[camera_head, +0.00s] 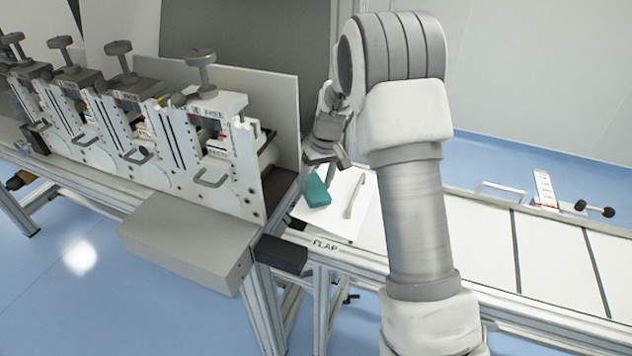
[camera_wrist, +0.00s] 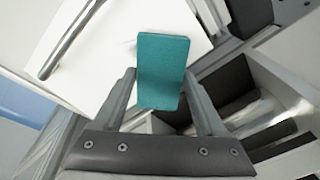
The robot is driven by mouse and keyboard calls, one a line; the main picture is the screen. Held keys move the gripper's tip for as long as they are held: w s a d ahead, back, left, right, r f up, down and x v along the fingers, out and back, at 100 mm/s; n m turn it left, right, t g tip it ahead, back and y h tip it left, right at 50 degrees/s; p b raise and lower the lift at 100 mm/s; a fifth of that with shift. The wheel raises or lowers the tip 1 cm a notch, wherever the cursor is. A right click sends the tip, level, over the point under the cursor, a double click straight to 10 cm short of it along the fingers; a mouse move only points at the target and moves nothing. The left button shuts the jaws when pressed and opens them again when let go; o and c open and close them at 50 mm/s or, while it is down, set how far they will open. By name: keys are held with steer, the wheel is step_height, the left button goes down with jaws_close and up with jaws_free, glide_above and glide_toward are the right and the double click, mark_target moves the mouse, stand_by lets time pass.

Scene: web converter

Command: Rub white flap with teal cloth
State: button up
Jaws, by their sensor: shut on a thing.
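The teal cloth (camera_head: 317,190) is a small block-like pad in the head view. My gripper (camera_head: 322,160) is shut on it, and the cloth (camera_wrist: 162,70) extends forward from between the two fingers (camera_wrist: 160,95) in the wrist view. The white flap (camera_head: 340,222) is a flat panel labelled FLAP, with a metal bar handle (camera_head: 355,196) on it. The flap (camera_wrist: 115,45) lies behind the cloth in the wrist view, with the handle (camera_wrist: 72,40) to the left. The cloth overlaps the flap in both views; I cannot tell whether they touch.
A row of machine stations with knobs (camera_head: 202,70) stands at the left, ending in an upright white plate (camera_head: 285,120) close to my gripper. A grey box (camera_head: 185,245) juts out in front. A conveyor-like white surface (camera_head: 480,225) runs right, with a handle (camera_head: 500,187) behind.

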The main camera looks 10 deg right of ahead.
mark_target(329, 194)
steer(key=shift+w+a+f+b, duration=0.15)
steer(key=shift+f+b, duration=0.55)
steer(key=shift+f, duration=0.35)
stand_by(0.4)
